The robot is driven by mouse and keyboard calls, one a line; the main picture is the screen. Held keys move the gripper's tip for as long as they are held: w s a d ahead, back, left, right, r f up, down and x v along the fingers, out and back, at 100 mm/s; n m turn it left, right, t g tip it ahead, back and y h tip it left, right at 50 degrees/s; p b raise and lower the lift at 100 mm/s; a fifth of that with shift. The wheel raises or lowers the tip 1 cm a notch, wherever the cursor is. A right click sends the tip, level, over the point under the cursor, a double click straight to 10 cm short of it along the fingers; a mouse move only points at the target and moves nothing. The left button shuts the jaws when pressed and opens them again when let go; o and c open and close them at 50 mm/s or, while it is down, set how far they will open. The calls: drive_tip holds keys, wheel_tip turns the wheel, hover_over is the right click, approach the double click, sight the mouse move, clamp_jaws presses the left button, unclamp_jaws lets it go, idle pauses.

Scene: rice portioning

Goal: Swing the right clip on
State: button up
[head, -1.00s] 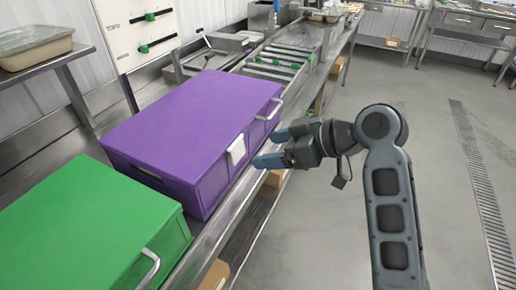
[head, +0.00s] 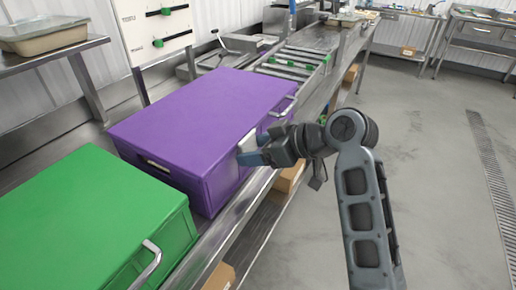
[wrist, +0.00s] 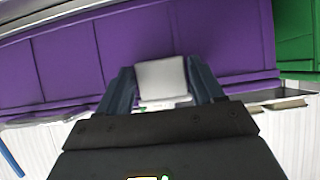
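The purple box (head: 200,115) stands closed on the steel counter. A pale grey-white clip (head: 246,142) sits on its side facing my arm, partly hidden by my gripper. My gripper (head: 256,152) is at that side of the box, at the clip. In the wrist view the clip (wrist: 162,78) lies between the two dark blue fingers, one on each side. The fingers are spread about as wide as the clip. I cannot tell whether they touch it.
A green box (head: 95,215) with a metal handle stands in front of the purple box. A metal handle (head: 284,108) sticks out of the purple box beyond the clip. Rollers and other equipment stand farther along the counter. The floor at right is free.

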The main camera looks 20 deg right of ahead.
drive_tip(key=shift+c, duration=1.3)
drive_tip(key=shift+w+a+r+p, duration=0.1)
drive_tip(key=shift+w+a+p, duration=0.1)
drive_tip(key=shift+p, duration=0.55)
drive_tip(key=shift+w+a+r, duration=0.1)
drive_tip(key=shift+w+a, duration=0.3)
drive_tip(key=shift+a, duration=0.1)
drive_tip(key=o, duration=0.6)
drive_tip(key=shift+w, duration=0.15)
drive_tip(key=shift+c, duration=0.2)
drive_tip(key=shift+p+v, duration=0.9)
drive_tip(key=shift+p, duration=0.05)
drive_tip(key=shift+p+v, duration=0.8)
drive_tip(key=shift+v, duration=1.65)
